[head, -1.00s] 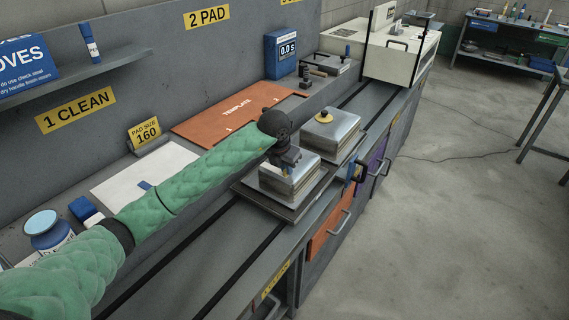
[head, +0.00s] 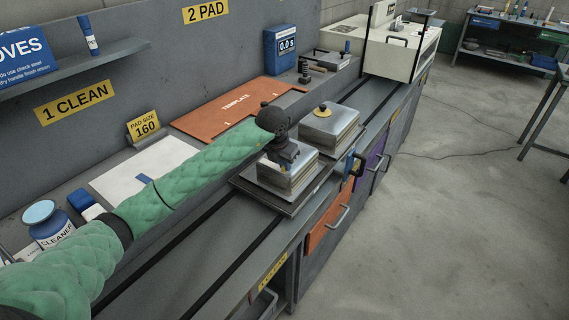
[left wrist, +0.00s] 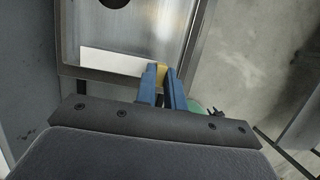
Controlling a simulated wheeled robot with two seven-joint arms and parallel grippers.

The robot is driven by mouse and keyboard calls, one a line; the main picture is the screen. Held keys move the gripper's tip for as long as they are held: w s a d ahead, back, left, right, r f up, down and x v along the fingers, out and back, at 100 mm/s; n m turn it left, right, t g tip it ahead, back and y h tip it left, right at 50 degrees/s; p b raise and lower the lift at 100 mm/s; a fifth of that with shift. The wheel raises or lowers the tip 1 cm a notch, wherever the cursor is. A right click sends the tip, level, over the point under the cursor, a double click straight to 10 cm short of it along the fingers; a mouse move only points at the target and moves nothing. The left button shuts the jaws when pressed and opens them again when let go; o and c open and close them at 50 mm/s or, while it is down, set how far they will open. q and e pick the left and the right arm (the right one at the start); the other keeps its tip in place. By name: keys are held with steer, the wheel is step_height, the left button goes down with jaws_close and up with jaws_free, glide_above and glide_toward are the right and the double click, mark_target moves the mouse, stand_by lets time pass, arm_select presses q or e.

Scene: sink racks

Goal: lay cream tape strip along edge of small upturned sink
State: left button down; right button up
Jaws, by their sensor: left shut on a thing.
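The small upturned sink (head: 290,179) is a steel box on a dark tray, nearest me on the bench. In the left wrist view its flat steel face (left wrist: 140,32) has a dark round hole. A cream tape strip (left wrist: 112,62) lies across this face, close beside the near edge. My left gripper (head: 287,160) is over the sink. In the left wrist view its blue fingers (left wrist: 161,76) are shut at the strip's right end, with a tan piece between the tips. The held end is mostly hidden. My right gripper is in neither view.
An orange template board (head: 235,108), a white sheet (head: 128,176) and a blue timer (head: 280,52) are along the wall. Open floor (head: 450,220) lies to the right.

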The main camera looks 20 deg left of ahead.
arm_select(q)
steer(key=shift+f+b, duration=0.3)
steer(key=shift+b, duration=0.35)
stand_by(0.9)
steer(key=c, duration=1.4)
jaws_free()
steer(key=shift+o, duration=0.4)
steer(key=o, duration=0.5)
steer(key=shift+c, duration=0.2)
steer(key=shift+r, duration=0.1)
steer(key=shift+r+p, duration=0.7)
steer(key=shift+r, duration=2.7)
